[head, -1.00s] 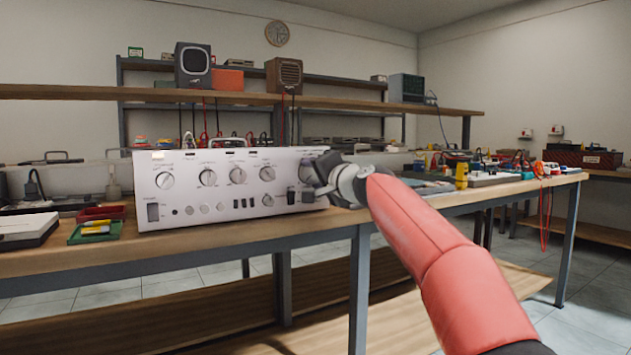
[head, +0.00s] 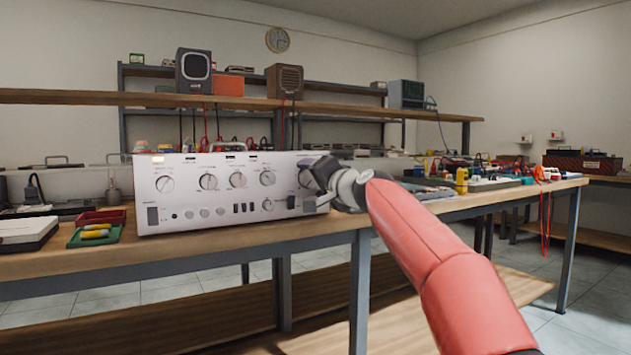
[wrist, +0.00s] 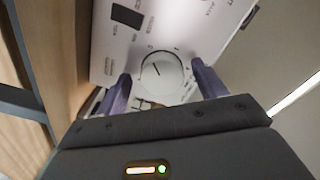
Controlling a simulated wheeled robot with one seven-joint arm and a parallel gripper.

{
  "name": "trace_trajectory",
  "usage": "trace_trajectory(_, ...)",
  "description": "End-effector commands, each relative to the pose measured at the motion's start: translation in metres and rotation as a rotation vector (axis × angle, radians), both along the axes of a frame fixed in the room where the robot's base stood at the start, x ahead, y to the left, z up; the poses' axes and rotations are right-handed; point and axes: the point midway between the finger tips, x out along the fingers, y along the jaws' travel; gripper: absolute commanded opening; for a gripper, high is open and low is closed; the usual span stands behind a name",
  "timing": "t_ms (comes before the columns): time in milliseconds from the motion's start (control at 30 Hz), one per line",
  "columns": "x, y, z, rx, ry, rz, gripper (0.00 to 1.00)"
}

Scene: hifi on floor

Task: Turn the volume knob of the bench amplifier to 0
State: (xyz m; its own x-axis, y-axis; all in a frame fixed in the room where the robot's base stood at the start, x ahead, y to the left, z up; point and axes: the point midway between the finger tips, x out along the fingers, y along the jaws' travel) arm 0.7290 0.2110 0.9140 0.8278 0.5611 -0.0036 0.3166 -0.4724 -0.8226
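The bench amplifier (head: 215,195) is a silver box with a row of round knobs, standing on the workbench. My gripper (head: 316,188) is at the right end of its front panel, in front of a larger knob (head: 305,178) that it partly hides. In the wrist view this round white knob (wrist: 161,74) has a short dark pointer mark and small scale marks around it, too blurred to read surely. My open fingers stand on either side of the knob, with a visible gap at each side. I cannot tell how far they reach along its depth.
A green tray (head: 80,238) and a red tray (head: 101,216) lie left of the amplifier on the workbench (head: 200,256). Test gear and leads crowd the bench to the right. A shelf (head: 400,105) runs above, and free space lies in front of the panel.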

Motion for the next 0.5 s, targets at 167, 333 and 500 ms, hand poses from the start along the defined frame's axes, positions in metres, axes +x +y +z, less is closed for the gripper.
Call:
trace_trajectory(167,0.000,0.000,0.001,0.002,-0.001,-0.001,0.70)
trace_trajectory(333,-0.006,-0.005,0.000,0.003,-0.002,-0.003,0.70)
trace_trajectory(500,-0.028,-0.021,0.001,0.003,-0.002,-0.005,0.70)
